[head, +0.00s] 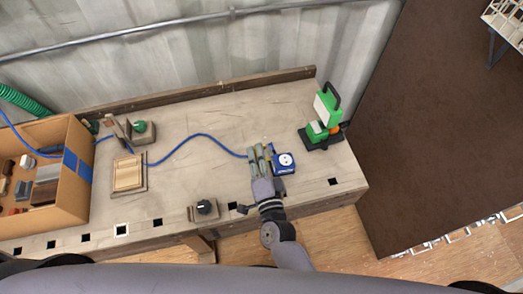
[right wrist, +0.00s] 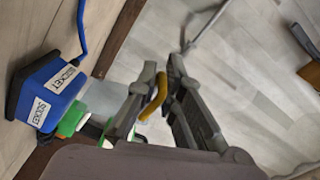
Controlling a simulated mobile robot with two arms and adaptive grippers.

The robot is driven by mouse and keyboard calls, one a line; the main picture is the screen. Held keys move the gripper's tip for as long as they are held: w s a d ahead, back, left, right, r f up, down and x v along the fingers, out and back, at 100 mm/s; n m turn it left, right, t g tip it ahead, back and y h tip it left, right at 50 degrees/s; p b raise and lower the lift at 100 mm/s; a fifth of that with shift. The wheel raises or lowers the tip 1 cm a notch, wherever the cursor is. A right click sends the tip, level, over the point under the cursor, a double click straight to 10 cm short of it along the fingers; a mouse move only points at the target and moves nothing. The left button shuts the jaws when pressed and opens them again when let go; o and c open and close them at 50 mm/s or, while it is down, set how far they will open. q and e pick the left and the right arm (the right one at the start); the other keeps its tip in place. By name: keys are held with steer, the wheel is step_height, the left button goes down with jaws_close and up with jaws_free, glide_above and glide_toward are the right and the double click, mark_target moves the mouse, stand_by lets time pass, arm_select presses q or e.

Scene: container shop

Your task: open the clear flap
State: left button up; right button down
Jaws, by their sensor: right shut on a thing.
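A blue socket box (head: 284,161) with a round white face stands on the workbench in the head view. It also shows at the left of the right wrist view (right wrist: 50,88), with "SOCKET" labels on its sides. My right gripper (head: 261,152) is just left of the box. In the right wrist view, its fingers (right wrist: 158,85) are shut on a small yellow tab (right wrist: 154,100). A pale, see-through patch beside the box may be the clear flap, but I cannot tell its edges or angle. My left gripper is not in view.
A blue cable (head: 190,137) runs left across the bench. A green-and-white device (head: 325,112) stands right of the box. A wooden block (head: 128,173), a black knob (head: 204,207) and a cardboard box (head: 76,177) are to the left. The bench middle is mostly clear.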

steer(key=shift+a+r+n, duration=0.1)
steer(key=shift+a+n, duration=0.1)
steer(key=shift+n, duration=0.1)
steer(key=shift+s+a+f, duration=0.1)
steer(key=shift+a+f, duration=0.2)
steer(key=c, duration=1.8)
jaws_free()
steer(key=shift+s+f, duration=0.1)
steer(key=shift+o, duration=0.2)
steer(key=v, duration=1.2)
